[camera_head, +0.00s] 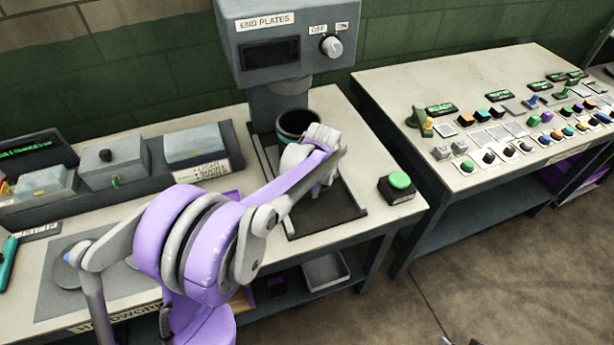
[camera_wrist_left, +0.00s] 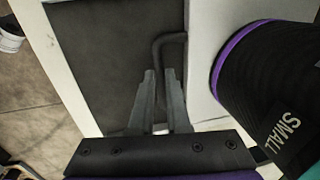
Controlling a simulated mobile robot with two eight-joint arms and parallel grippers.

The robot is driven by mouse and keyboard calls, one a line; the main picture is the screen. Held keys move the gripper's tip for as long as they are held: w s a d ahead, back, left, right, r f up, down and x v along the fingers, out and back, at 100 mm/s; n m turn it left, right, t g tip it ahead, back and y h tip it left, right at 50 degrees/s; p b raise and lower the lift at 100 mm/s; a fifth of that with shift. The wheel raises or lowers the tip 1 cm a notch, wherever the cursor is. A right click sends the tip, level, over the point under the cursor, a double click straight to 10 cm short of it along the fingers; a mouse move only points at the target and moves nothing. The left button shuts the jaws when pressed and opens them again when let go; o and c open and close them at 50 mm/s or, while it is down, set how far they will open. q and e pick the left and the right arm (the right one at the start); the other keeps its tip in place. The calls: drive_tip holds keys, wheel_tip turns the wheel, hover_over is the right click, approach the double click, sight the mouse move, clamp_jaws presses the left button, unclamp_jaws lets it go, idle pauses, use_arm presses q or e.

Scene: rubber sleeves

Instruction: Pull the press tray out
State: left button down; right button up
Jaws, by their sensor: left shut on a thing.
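The press (camera_head: 285,40), marked END PLATES, stands at the back of the left bench. Its dark, flat press tray (camera_head: 345,208) lies at its foot and reaches toward the bench front. In the left wrist view the tray (camera_wrist_left: 95,50) is a dark plate with a thin bent handle (camera_wrist_left: 172,38). My left gripper (camera_head: 312,175) is over the tray; its fingertips are hidden in the head view. In the left wrist view my left gripper (camera_wrist_left: 161,75) is shut on the handle.
A black cylinder marked SMALL (camera_wrist_left: 265,75), with a purple band, stands close to the gripper. A dark cylinder (camera_head: 298,122) is under the press head. A green button box (camera_head: 398,187) sits right of the tray. A gap separates the second bench (camera_head: 375,85).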

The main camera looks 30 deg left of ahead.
use_arm(q)
drive_tip(key=s+d, duration=0.2)
drive_tip(key=d, duration=0.1)
drive_tip(key=s+d, duration=0.5)
drive_tip(key=d, duration=0.1)
drive_tip(key=shift+s+b, duration=0.35)
drive_tip(key=c, duration=0.9)
unclamp_jaws()
drive_tip(key=r, duration=0.3)
drive_tip(key=d+r, duration=0.1)
drive_tip(key=r, duration=0.3)
drive_tip(key=s+r+p, duration=0.1)
drive_tip(key=r, duration=0.2)
drive_tip(key=shift+s+d+r, duration=0.1)
drive_tip(key=shift+d+r, duration=0.15)
drive_tip(key=shift+r, duration=0.1)
